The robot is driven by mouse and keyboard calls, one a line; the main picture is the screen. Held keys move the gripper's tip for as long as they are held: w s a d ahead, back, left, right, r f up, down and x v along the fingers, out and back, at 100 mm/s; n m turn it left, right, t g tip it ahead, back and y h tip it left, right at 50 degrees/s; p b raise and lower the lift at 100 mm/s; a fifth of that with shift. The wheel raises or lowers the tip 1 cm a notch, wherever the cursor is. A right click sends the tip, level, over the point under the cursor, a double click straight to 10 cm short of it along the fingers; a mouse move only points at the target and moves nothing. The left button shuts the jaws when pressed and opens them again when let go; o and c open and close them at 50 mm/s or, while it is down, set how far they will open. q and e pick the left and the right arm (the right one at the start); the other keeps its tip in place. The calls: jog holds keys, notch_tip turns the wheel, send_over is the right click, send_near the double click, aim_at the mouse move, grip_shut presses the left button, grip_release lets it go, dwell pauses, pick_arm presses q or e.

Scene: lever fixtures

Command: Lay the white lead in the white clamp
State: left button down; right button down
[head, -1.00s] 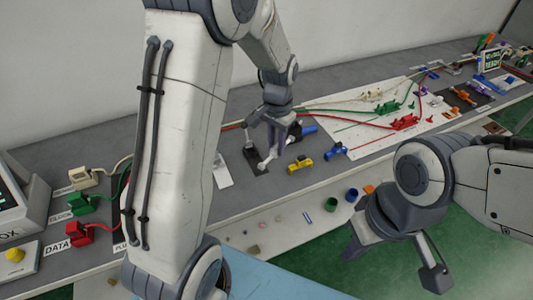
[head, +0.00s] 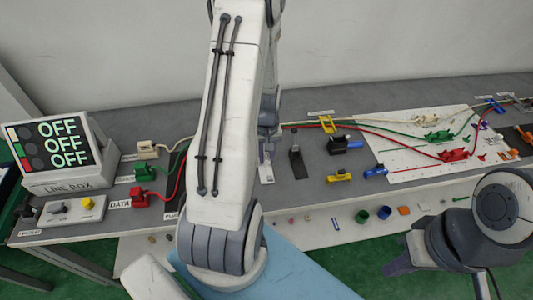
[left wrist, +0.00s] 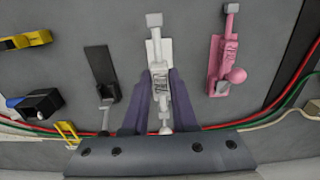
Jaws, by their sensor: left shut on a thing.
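The white clamp (left wrist: 160,82) is between the two purple fingers of my left gripper (left wrist: 161,90) in the left wrist view. The gripper appears shut on it; I cannot tell whether on its body or lever. My arm hides most of this spot in the head view, where part of the clamp's pale base (head: 265,168) shows. The white lead (left wrist: 272,121) runs in from the right and disappears at my gripper. Its white plug (head: 147,149) is by the line box in the head view. My right gripper (head: 440,275) is open and empty in front of the bench.
A black clamp (left wrist: 102,75) and a pink clamp (left wrist: 220,62) flank the white one. Red and green leads cross the bench behind my gripper. Yellow (head: 339,176) and blue (head: 375,171) pieces lie right. The line box (head: 65,150) reads OFF three times.

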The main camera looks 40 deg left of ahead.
aim_at(267, 166)
pick_arm(q)
jog(key=shift+d, duration=0.1)
jog(key=shift+s+d+f, duration=0.1)
jog(key=shift+s, duration=0.05)
jog(key=shift+f+b, duration=1.05)
jog(key=shift+f, duration=0.3)
jog(key=shift+f, duration=0.25)
jog(key=shift+f+b, duration=0.45)
jog(key=shift+f, duration=0.05)
jog(key=shift+f, duration=0.1)
jog(key=shift+f+b, duration=0.5)
jog(key=shift+f, duration=0.15)
jog(key=shift+f, duration=0.25)
dwell(0.3)
jog(key=shift+f+b, duration=0.35)
jog(key=shift+b, duration=0.05)
